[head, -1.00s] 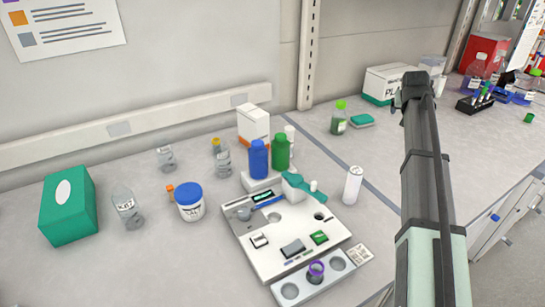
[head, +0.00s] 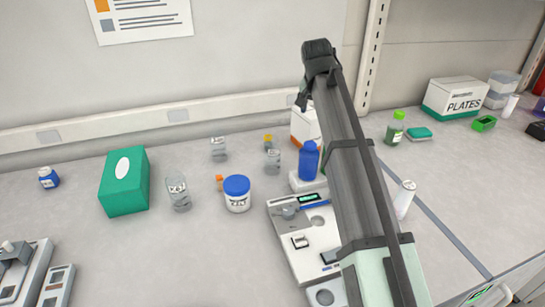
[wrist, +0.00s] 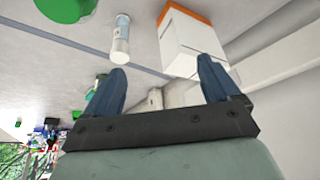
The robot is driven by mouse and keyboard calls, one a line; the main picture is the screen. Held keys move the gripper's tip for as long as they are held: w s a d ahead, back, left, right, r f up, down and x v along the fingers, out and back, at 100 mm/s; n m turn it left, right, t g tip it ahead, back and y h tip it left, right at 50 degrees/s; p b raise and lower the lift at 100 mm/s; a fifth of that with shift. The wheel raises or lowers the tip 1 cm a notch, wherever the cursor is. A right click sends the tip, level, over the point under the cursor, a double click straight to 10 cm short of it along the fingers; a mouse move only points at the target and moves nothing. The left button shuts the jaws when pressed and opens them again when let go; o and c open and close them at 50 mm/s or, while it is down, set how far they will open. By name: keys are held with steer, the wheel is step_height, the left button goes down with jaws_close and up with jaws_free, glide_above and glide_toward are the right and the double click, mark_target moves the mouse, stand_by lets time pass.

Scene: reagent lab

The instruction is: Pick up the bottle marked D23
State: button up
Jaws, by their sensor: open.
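I cannot read a D23 mark on any bottle. In the head view, small clear labelled bottles stand on the bench: one at the front left (head: 178,194), one farther back (head: 219,149) and one near the blue bottle (head: 273,161). A small dark blue bottle (head: 48,178) with a white label stands at the far left. My gripper (wrist: 165,80) is open and empty in the wrist view, with an orange-topped white box and a white tube beyond its fingers. In the head view its fingers are mostly hidden, high above the back of the bench.
A green box (head: 124,183), a blue-lidded white tub (head: 237,195) and a blue bottle (head: 307,160) stand on the bench. A white instrument (head: 285,225) lies partly behind my arm. A white cylinder (head: 404,199) stands right. The bench front left of centre is clear.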

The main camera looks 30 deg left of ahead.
steer(key=g, duration=0.1)
glide_toward(272, 138)
steer(key=r, duration=0.1)
steer(key=x, duration=1.3)
steer(key=shift+s+d+f, duration=0.1)
steer(key=shift+s+f, duration=0.15)
steer(key=shift+c, duration=0.3)
steer(key=c, duration=1)
